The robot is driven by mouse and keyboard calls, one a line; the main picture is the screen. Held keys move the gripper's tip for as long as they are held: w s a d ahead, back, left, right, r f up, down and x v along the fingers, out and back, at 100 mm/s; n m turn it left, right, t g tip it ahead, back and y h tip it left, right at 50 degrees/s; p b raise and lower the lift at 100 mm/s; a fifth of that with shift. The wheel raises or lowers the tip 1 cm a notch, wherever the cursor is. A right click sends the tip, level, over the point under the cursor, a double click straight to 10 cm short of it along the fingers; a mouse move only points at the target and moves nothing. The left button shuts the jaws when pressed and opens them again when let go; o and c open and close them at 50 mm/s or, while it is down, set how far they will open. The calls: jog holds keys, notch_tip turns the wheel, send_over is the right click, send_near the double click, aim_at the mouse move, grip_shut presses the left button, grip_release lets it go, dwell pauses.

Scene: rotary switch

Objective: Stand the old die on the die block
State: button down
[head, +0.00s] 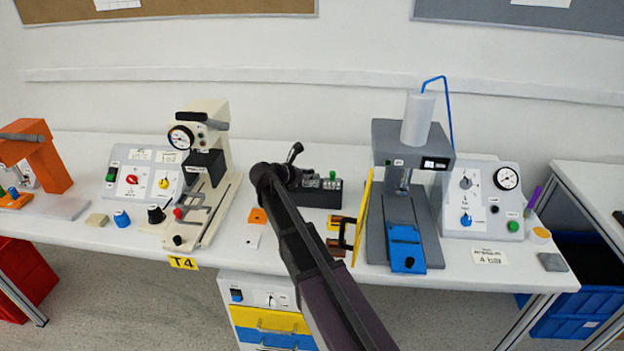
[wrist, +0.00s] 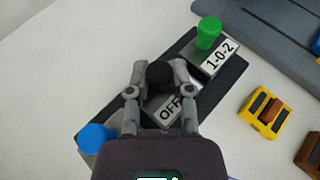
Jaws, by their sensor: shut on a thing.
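The die block (head: 321,198) is a long dark block on the middle of the bench. In the wrist view the die block (wrist: 233,78) carries plates marked "OFF" and "1-0-2". A green-topped piece (wrist: 209,32) stands at its far end and a blue-topped piece (wrist: 96,138) at its near end. My gripper (wrist: 160,82) is shut on a dark, round-topped piece (wrist: 160,73), which looks like the old die, over the middle of the block by the "OFF" plate. Its lower end is hidden, so I cannot tell whether it touches the block.
A yellow holder with a brown insert (wrist: 272,110) lies right of the block. In the head view a cream press (head: 211,130) stands left and a grey press (head: 412,150) right, with a thin yellow panel (head: 362,215) beside it. Orange (head: 257,215) and white pieces (head: 253,240) lie near the front.

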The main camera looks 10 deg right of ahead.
jog(key=shift+f, duration=0.25)
jog(key=c, duration=0.5)
grip_release()
jog(key=shift+r, duration=0.1)
jog(key=shift+r, duration=0.15)
jog(key=shift+s+a+r, duration=0.1)
jog(key=shift+a+r, duration=0.05)
jog(key=shift+a, duration=0.05)
jog(key=p+v, duration=0.4)
jog(key=v, duration=0.7)
jog(key=shift+s+a+p, duration=0.2)
jog(key=shift+s+p, duration=0.05)
jog(key=shift+p, duration=0.1)
